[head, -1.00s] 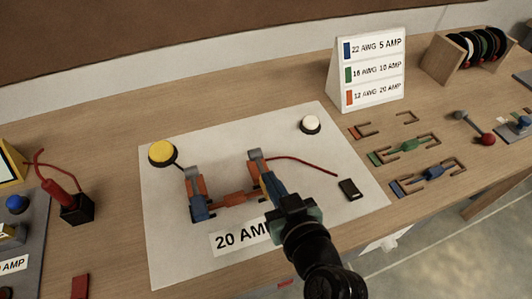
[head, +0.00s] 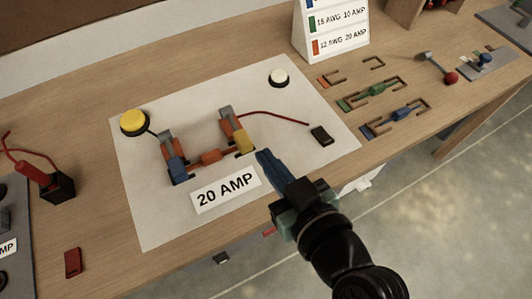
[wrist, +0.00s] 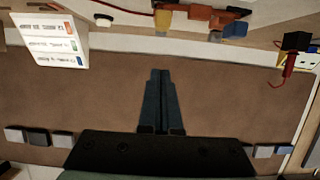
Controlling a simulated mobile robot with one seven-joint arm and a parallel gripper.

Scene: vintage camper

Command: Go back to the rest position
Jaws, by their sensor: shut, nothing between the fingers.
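My gripper (head: 264,158) is in the head view over the front part of the white board (head: 140,222), just right of the 20 AMP label (head: 226,191). Its blue fingers are together with nothing between them, and they also show closed in the wrist view (wrist: 160,75). An orange fuse piece (head: 210,156) lies between two upright clips on the board, a left one with a blue base (head: 177,167) and a right one with a yellow base (head: 244,142). The fingertips are apart from the right clip in the picture.
A yellow button (head: 134,122) and a white button (head: 279,77) sit on the board. A sign (head: 335,38) stands behind. Blue and green fuse pieces lie in holders at right. A black block with a red probe (head: 58,186) stands at left. The floor is open in front.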

